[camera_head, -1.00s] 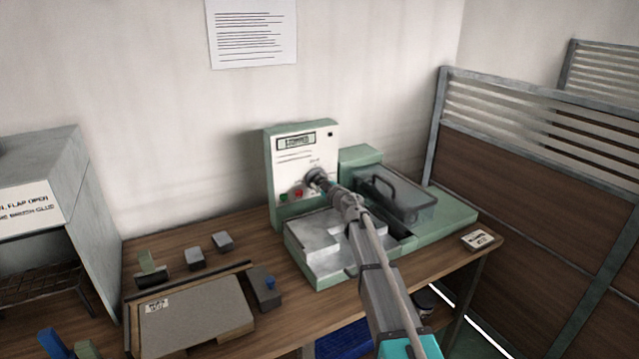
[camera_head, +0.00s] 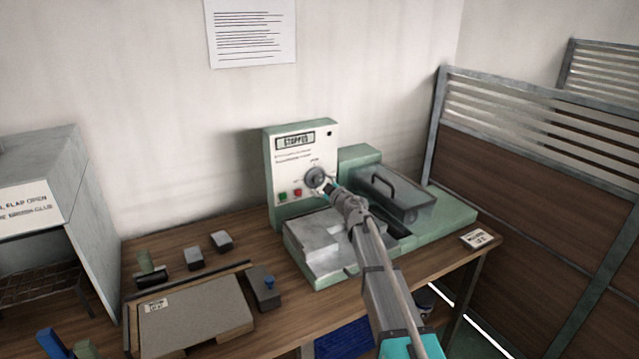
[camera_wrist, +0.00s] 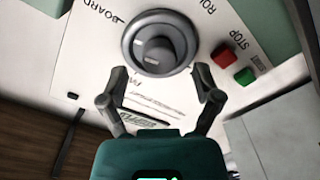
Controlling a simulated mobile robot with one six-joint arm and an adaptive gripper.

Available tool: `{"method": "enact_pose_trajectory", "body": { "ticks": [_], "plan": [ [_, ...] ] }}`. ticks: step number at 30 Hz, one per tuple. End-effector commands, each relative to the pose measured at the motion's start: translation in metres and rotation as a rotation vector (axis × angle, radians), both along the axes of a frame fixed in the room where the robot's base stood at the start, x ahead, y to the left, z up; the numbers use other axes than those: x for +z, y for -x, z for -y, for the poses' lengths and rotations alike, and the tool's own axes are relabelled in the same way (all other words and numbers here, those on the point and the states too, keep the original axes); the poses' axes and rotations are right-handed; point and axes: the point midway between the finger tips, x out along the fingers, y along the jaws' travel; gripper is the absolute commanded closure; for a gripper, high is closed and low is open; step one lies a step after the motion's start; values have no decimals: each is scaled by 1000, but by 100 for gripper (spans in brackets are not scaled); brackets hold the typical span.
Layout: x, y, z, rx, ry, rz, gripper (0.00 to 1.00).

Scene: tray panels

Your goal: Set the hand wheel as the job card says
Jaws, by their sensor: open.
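The hand wheel (camera_head: 316,177) is a grey round knob on the white front panel of the green machine. In the wrist view the wheel (camera_wrist: 160,43) has a raised hub with a pale mark, and printed words stand around it. My gripper (camera_head: 331,187) is just in front of the wheel, to its lower right in the head view. In the wrist view my gripper's fingers (camera_wrist: 160,80) are spread, with nothing between them, apart from the wheel. A small printed card (camera_head: 480,239) lies at the table's right end; its text is too small to read.
The panel display (camera_head: 296,140) reads STOPPED. A green button (camera_head: 283,197) and a red button (camera_head: 298,194) sit below left of the wheel. A clear cover with a dark handle (camera_head: 378,182) stands right of it. A sheet (camera_head: 252,32) hangs on the wall.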

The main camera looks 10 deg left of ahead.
Motion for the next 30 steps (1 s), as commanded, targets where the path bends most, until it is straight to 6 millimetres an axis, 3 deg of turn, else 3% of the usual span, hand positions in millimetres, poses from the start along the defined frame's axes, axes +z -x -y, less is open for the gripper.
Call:
{"method": "enact_pose_trajectory", "body": {
  "ticks": [15,21,30],
  "plan": [
    [0,67,48,-1,0,1,18],
    [0,79,57,0,-1,1,18],
    [0,80,59,1,0,1,18]
  ]
}}
